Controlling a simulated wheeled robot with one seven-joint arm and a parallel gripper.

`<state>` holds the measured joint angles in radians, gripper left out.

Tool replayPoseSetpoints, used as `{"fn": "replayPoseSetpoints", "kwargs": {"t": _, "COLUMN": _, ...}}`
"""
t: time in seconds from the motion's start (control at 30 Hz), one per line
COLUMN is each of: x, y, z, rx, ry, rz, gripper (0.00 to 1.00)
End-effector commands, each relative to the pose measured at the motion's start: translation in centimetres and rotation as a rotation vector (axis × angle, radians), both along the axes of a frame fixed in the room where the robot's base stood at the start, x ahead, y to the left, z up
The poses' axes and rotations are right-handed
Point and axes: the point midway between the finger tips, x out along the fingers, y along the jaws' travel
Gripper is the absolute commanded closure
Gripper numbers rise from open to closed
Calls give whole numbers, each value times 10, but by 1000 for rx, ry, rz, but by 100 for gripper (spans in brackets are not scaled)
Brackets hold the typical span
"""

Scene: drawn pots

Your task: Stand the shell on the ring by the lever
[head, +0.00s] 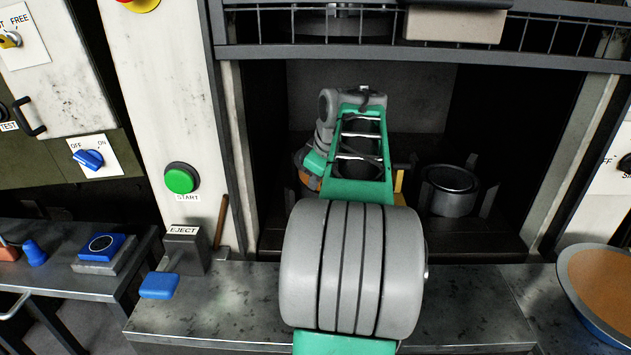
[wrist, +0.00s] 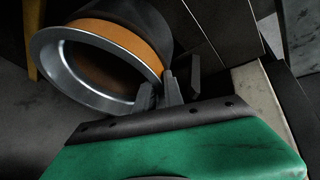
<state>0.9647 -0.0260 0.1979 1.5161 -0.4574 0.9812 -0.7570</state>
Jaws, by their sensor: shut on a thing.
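The shell is a hollow round piece with a silver rim and an orange band, seen in the wrist view (wrist: 120,35). It is tilted, its open mouth facing the wrist camera. My gripper (wrist: 160,92) is shut on the shell's rim at its right side. In the head view my arm covers most of the shell; a bit of orange (head: 307,179) shows to its left, inside the machine bay. A blue-handled EJECT lever (head: 160,285) sits at the front left of the bay. The ring on that side is not clearly visible behind my arm.
A dark round metal ring (head: 450,190) between upright posts stands at the bay's right. A yellow post (head: 399,184) shows beside my arm. The bay's side wall (head: 575,160) and the wire rack (head: 550,38) above bound the space. A bowl (head: 600,285) stands at far right.

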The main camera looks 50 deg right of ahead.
Motion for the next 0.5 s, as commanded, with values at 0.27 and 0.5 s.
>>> {"fn": "replayPoseSetpoints", "kwargs": {"t": 0.27, "x": -1, "y": -1, "z": -3, "rx": 0, "ry": 0, "rz": -2, "gripper": 75}}
{"fn": "replayPoseSetpoints", "kwargs": {"t": 0.5, "x": -1, "y": -1, "z": -3, "rx": 0, "ry": 0, "rz": -3, "gripper": 66}}
